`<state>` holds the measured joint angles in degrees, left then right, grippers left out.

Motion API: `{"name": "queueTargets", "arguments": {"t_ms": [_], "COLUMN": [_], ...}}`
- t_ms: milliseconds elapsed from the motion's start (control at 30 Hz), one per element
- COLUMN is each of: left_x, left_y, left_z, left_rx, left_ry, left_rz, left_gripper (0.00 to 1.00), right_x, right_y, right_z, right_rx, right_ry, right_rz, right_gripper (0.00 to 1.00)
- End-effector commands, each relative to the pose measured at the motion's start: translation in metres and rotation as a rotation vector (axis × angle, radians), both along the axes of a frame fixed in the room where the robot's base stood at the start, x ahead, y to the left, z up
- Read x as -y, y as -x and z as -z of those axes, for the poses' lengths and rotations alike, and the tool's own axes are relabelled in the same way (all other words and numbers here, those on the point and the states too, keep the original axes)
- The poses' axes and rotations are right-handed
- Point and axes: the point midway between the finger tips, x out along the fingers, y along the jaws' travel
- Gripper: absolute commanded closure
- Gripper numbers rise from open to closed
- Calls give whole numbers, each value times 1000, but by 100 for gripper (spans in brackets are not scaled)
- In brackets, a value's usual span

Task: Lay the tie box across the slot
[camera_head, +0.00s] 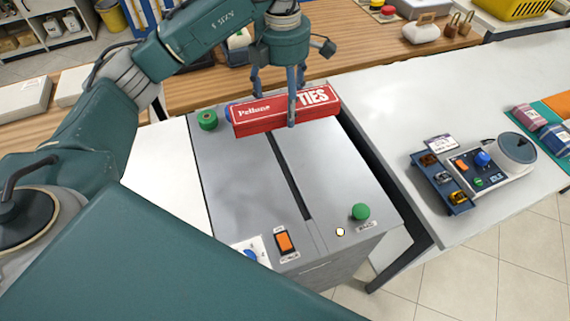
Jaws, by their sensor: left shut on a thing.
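The tie box (262,119) is a long red box with "Pellano TIES" in white. My left gripper (291,108) is shut on it near its right half, fingers on its front and back faces. The box is level and lies crosswise over the far end of the dark slot (290,178) in the grey metal machine top (235,180). Whether the box touches the top or hangs just above it, I cannot tell. The far end of the slot is hidden behind the box. My right gripper is not in view.
The machine top carries green knobs (361,212), an orange switch (285,242) and a blue knob (250,255). A white table (400,100) on the right holds a small device (485,165) and a blue tray (457,208). A wooden counter (200,88) stands behind.

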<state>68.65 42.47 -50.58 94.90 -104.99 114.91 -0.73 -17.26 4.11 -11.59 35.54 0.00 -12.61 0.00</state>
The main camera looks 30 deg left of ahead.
Motion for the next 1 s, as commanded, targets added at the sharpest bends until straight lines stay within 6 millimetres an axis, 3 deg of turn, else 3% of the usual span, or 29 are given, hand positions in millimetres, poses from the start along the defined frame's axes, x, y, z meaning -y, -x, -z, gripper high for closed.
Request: {"name": "queueTargets", "arguments": {"t_ms": [167,600,1000], "left_x": [-2,-1,-1], "left_y": [0,0,0], "left_z": [20,132,181], "left_rx": [-10,-9,-7], "left_ry": [0,0,0], "left_rz": [-51,-48,-47], "left_gripper": [57,57,57], "right_x": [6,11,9], "right_y": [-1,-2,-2], "right_z": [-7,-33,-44], "right_rx": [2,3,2], "right_ry": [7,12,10], "right_rz": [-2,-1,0], "right_gripper": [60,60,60]}}
